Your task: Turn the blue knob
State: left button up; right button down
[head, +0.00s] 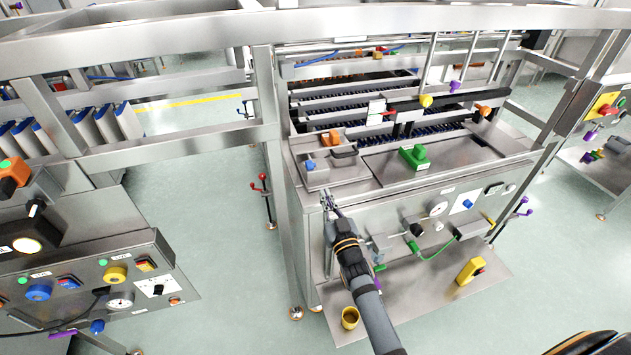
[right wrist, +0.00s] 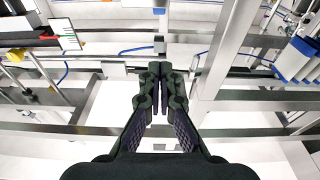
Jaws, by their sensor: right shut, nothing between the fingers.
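Several blue knobs show in the head view, and I cannot tell which one is meant. A small blue knob (head: 468,204) sits on a white plate on the machine's front panel. Another small blue piece (head: 310,165) is on the machine's top left. A larger blue knob (head: 38,292) is on the left panel. My right gripper (head: 328,200) is at the left end of the machine's front, below the top blue piece and apart from the knobs. In the right wrist view its fingers (right wrist: 160,70) are shut and empty. My left gripper is not in view.
A yellow knob (head: 115,274) is on the left panel. A yellow box (head: 470,271) and yellow cup (head: 349,318) stand on the lower shelf. Upright posts (head: 272,150) frame the machine.

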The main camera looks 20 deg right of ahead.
aim_at(310, 164)
jog(key=i+l, duration=0.1)
jog(key=i, duration=0.4)
jog(key=k+j, duration=0.4)
jog(key=i+j, duration=0.15)
jog(key=j, duration=0.15)
jog(key=i+j, duration=0.2)
jog(key=i, duration=0.35)
jog(key=j+z, duration=0.05)
